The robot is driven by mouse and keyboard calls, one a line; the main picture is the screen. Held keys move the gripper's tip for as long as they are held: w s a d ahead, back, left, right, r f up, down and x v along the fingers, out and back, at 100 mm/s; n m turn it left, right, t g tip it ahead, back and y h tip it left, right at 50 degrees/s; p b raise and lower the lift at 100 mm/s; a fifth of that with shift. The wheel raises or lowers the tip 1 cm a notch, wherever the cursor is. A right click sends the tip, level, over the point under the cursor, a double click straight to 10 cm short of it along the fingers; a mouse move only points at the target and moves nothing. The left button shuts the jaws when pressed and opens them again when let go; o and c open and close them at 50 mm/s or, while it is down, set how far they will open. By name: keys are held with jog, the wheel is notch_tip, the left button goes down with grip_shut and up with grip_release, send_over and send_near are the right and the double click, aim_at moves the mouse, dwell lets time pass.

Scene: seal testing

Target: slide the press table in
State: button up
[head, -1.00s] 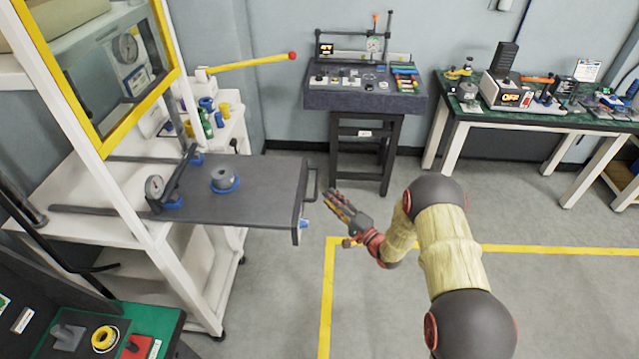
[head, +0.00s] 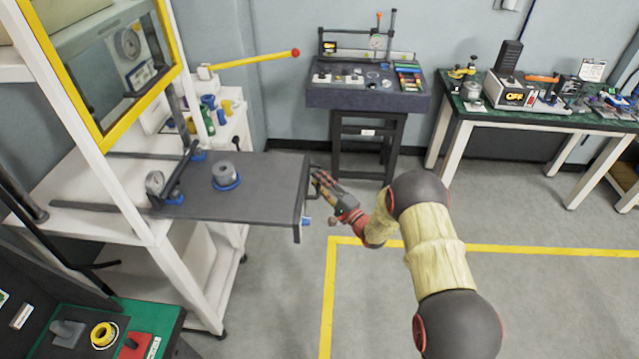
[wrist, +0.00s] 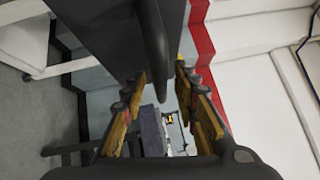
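The press table (head: 265,205) is a dark grey sliding plate, drawn out to the right from the white press frame (head: 130,200). A grey ring part on a blue base (head: 226,176) and a clamp with a gauge (head: 160,186) sit on it. Its dark handle (head: 313,190) is on the right edge. My gripper (head: 321,184) is at that handle, coming from the right. In the wrist view the handle (wrist: 155,50) reaches down between the two open fingers of my gripper (wrist: 160,95), with gaps on both sides. Whether a finger touches it is unclear.
A dark bench with instruments (head: 365,97) stands at the back, and a green-topped table (head: 550,115) at the right. Open floor (head: 400,290) lies around my arm.

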jog(key=c, duration=0.4)
jog(key=c, duration=0.3)
grip_shut()
